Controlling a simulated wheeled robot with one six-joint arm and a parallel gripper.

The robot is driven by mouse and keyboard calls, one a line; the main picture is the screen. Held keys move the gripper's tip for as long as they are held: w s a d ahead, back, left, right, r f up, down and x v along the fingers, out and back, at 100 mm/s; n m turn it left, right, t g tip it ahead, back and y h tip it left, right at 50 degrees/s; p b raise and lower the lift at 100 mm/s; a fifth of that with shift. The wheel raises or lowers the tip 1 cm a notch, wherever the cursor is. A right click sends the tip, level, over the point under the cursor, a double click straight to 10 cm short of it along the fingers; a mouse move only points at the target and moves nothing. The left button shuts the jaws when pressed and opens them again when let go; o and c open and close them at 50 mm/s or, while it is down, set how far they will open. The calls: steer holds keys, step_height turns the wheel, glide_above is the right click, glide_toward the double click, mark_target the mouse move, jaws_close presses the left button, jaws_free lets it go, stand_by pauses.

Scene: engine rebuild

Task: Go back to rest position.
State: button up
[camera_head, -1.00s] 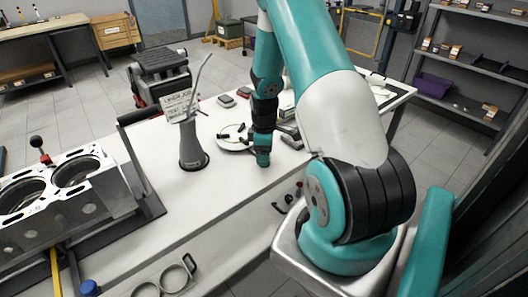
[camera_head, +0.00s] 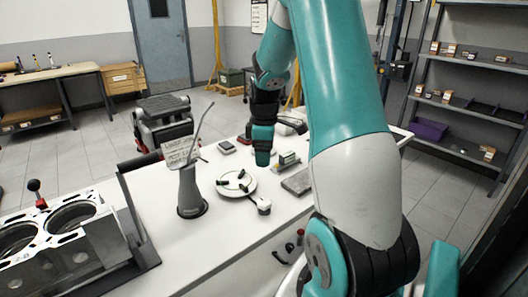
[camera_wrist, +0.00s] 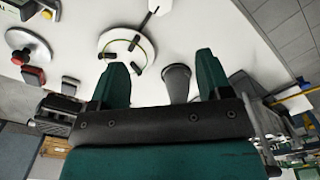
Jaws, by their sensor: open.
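My gripper (camera_head: 262,155) points down above the far part of the white bench (camera_head: 225,222), behind the round white dish in the head view. In the wrist view its two green fingers (camera_wrist: 161,62) are spread wide, with nothing held between them. The arm reaches up from the lower right and over the bench.
A tall grey cone-shaped holder (camera_head: 190,193) with a label card (camera_head: 181,151) stands left of the dish. An engine block (camera_head: 60,232) is at the left. Small boxes (camera_head: 288,160) and a grey slab (camera_head: 298,182) lie right of the gripper. Shelves (camera_head: 470,95) stand at the right.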

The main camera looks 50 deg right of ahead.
steer(key=shift+r, duration=0.3)
stand_by(0.4)
